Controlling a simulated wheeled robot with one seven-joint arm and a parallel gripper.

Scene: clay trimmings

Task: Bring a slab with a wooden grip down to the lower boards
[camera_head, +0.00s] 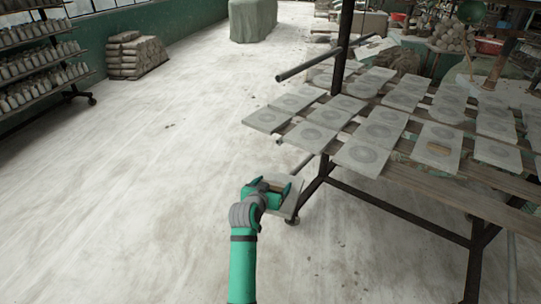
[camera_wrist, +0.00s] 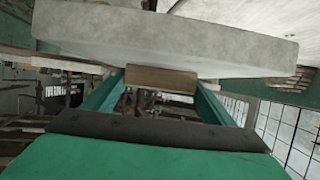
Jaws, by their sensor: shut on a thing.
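My gripper (camera_head: 276,191) is low at the left of the rack, in front of its near-left leg. It is shut on the wooden grip of a grey slab (camera_head: 290,200), which shows from under and beside the fingers. In the wrist view the slab (camera_wrist: 165,38) spans the upper picture, and the tan wooden grip (camera_wrist: 161,79) sits between the two green fingers. The slab is clear of the boards. The lower boards are not clearly seen.
The rack has dark metal legs and bars (camera_head: 400,215) and wooden boards (camera_head: 478,182) bearing many grey slabs (camera_head: 361,155). A dark bar (camera_head: 308,64) juts out left. A shelf cart (camera_head: 40,62) stands far left, beside stacked bags (camera_head: 136,55). The floor at left is clear.

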